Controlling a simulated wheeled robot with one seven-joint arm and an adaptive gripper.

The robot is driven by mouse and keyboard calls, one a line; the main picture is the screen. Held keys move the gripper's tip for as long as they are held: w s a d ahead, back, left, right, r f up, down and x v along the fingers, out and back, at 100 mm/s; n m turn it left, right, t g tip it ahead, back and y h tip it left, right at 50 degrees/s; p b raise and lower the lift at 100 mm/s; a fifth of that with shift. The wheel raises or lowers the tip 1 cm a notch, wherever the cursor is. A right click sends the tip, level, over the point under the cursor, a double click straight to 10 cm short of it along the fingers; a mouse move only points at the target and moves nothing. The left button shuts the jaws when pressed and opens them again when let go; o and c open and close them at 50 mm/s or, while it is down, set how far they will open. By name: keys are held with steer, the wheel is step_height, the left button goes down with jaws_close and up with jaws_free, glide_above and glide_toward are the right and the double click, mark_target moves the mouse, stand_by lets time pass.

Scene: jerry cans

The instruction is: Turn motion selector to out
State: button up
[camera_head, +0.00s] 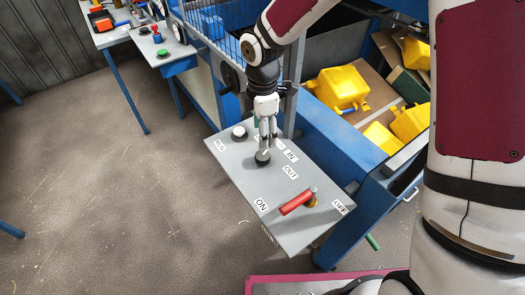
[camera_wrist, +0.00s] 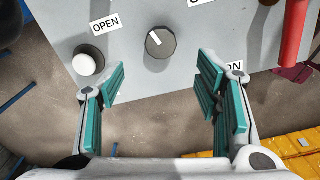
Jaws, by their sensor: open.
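The motion selector is a round dark knob (camera_head: 262,158) on a sloping grey panel (camera_head: 235,170), beside the IN and OUT labels (camera_head: 290,172) in the head view. In the wrist view the knob (camera_wrist: 160,43) has a white pointer mark slanting toward the upper left. My gripper (camera_head: 266,143) is above the knob, pointing down. In the wrist view my gripper (camera_wrist: 163,95) is open and empty, its teal pads apart, with the knob beyond the gap between them. I cannot tell whether the fingertips touch the panel.
A white button (camera_head: 239,132) and a red lever (camera_head: 297,202) flank the knob. Yellow jerry cans (camera_head: 340,87) lie in a blue-framed bin at the right. A wire mesh guard (camera_head: 215,35) stands behind the panel. Open floor (camera_head: 110,200) is at the left.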

mark_target(263, 155)
step_height(263, 155, down, 10)
steer(key=shift+r+p, duration=0.15)
steer(key=shift+p, duration=0.45)
steer(key=c, duration=1.2)
